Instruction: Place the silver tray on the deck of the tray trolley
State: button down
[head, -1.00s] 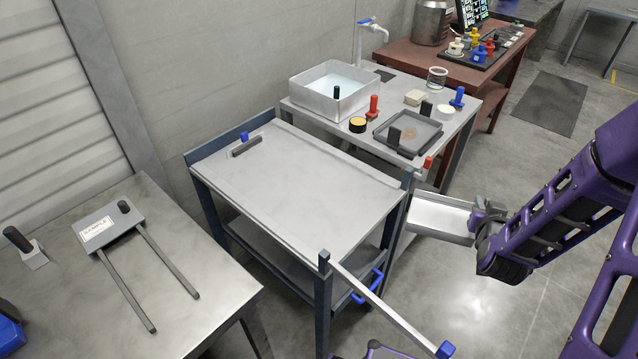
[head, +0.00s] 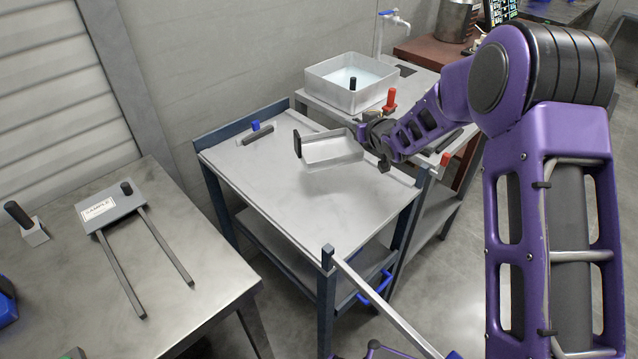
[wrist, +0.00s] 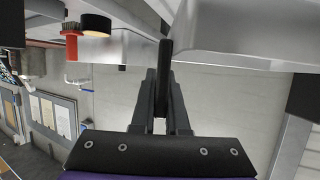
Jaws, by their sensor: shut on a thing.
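The silver tray (head: 335,152) is a shallow metal tray with a black upright handle (head: 297,143) on its left end. My gripper (head: 378,140) is shut on the tray's right end, and in the wrist view its fingers (wrist: 162,98) close on a dark handle (wrist: 166,62). The tray's metal side (wrist: 235,28) shows beyond them. The tray is over the right back part of the grey deck (head: 270,190) of the tray trolley and looks held above it. I cannot tell the exact gap. My arm hides the deck's back right corner.
A blue-knobbed dark bar (head: 257,136) lies at the deck's back left. The deck's front and left are bare. A side table with a water basin (head: 351,82) stands behind. A bench with a two-pronged sample tool (head: 108,208) is at left. A rail (head: 375,300) juts from the front corner.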

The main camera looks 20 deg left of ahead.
aim_at(342, 136)
jog(key=a, duration=0.2)
jog(key=shift+a+r, duration=0.1)
jog(key=shift+a, duration=0.2)
jog(key=shift+n+g, duration=0.3)
jog(key=f, duration=0.5)
jog(key=shift+a+f+b, duration=0.15)
jog(key=shift+a+b, duration=0.05)
jog(key=shift+b, duration=0.2)
jog(key=shift+f, duration=2.2)
jog(key=shift+f+b, duration=0.15)
jog(key=shift+b, duration=0.15)
jog(key=c, duration=0.9)
grip_release()
jog(key=shift+s+d+r, duration=0.1)
jog(key=shift+d+r, duration=0.1)
jog(key=shift+r, duration=0.05)
jog(key=v, duration=1.1)
jog(key=shift+s+d+p, duration=0.25)
jog(key=shift+d+p, duration=0.05)
jog(key=shift+p, duration=0.05)
